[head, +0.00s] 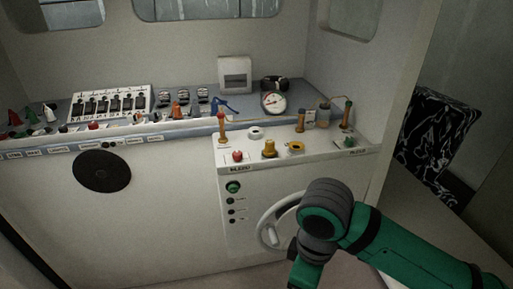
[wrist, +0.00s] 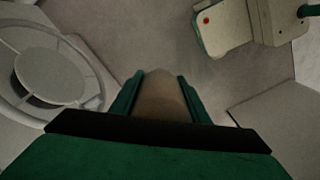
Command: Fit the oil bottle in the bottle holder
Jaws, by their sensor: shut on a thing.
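In the wrist view my gripper (wrist: 160,77) has its two green fingers on either side of a brown, rounded thing, which looks like the oil bottle (wrist: 161,98). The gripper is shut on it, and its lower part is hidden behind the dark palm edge. In the head view my arm hangs in front of the console at the lower right, and the fingers and bottle are out of sight. I cannot tell which fitting is the bottle holder. A yellow ring-shaped fitting (head: 295,148) and a white ring (head: 255,134) are on the console top.
A handwheel (head: 270,232) is on the console front, left of my arm; it also shows at left in the wrist view (wrist: 50,68). Levers, a round gauge (head: 273,102) and a small jar (head: 323,117) crowd the console top. Open floor lies beyond the fingers.

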